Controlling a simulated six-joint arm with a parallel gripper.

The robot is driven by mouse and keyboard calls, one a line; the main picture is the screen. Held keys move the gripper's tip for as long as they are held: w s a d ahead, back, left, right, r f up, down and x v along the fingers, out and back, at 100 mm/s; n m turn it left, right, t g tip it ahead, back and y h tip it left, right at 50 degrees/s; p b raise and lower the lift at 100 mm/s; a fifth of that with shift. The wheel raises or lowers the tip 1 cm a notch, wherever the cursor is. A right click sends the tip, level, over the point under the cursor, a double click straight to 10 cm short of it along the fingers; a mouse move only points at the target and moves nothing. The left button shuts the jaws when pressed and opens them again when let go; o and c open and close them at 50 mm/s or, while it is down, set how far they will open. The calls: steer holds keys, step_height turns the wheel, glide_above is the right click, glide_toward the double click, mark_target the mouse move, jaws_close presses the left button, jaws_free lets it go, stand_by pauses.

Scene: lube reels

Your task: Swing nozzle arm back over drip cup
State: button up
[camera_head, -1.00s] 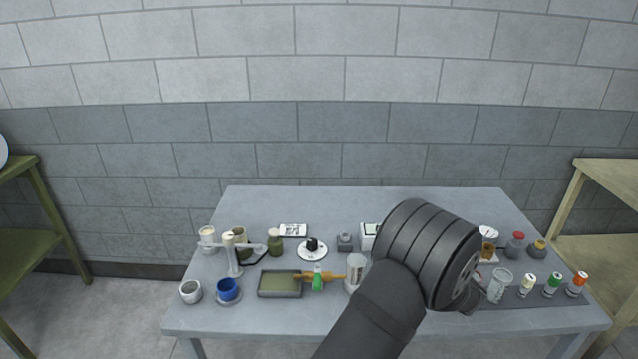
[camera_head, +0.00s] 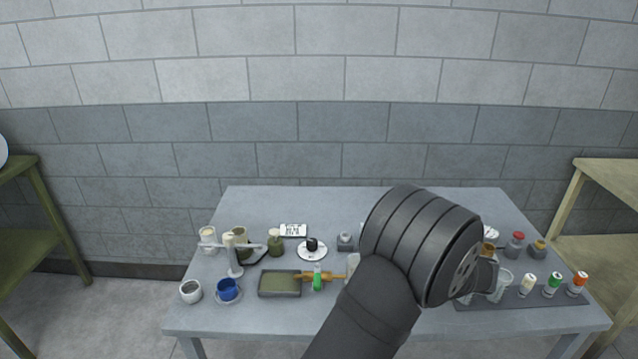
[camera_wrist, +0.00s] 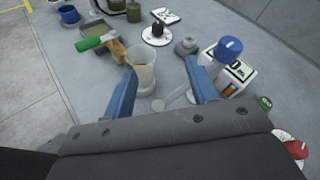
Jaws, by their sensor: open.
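The nozzle arm appears to be the pale horizontal bar (camera_head: 250,246) on a slim white post (camera_head: 234,264) at the table's left. It spans both sides of the post. A blue cup (camera_head: 228,288) on a saucer stands in front of the post; it also shows in the wrist view (camera_wrist: 69,14). I cannot tell for sure which vessel is the drip cup. My gripper (camera_wrist: 162,80) is open in the wrist view, its blue fingers apart, with a clear beaker (camera_wrist: 143,64) near the left finger. My arm hides most of the gripper in the head view.
A shallow tray (camera_head: 262,292) and a green-handled tool (camera_head: 317,280) lie between post and beaker. A round white dial (camera_head: 312,257) stands behind. A blue-topped white device (camera_wrist: 236,72) is beside the right finger. Several capped tubes (camera_head: 553,284) stand at right.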

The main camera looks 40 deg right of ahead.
steer(key=w+a+r+n+g+y, duration=0.25)
steer(key=w+n+g, duration=0.45)
steer(key=n+g, duration=0.45)
steer(key=w+d+r+n+g+h, duration=0.1)
steer(key=w+r+n+g+h, duration=0.1)
steer(key=r+n+h, duration=0.4)
steer(key=w+d+r+n+g+h, duration=0.25)
steer(key=r+n, duration=0.25)
steer(key=r, duration=0.3)
steer(key=a+x, duration=0.1)
steer(key=x, duration=0.7)
steer(key=v, duration=1)
steer(key=w+a+r+n+t, duration=0.1)
steer(key=w+a, duration=0.1)
steer(key=a, duration=0.9)
steer(key=shift+a+r+y, duration=0.25)
steer(key=shift+r+y, duration=0.05)
steer(key=shift+w+d, duration=0.1)
steer(key=shift+w, duration=0.05)
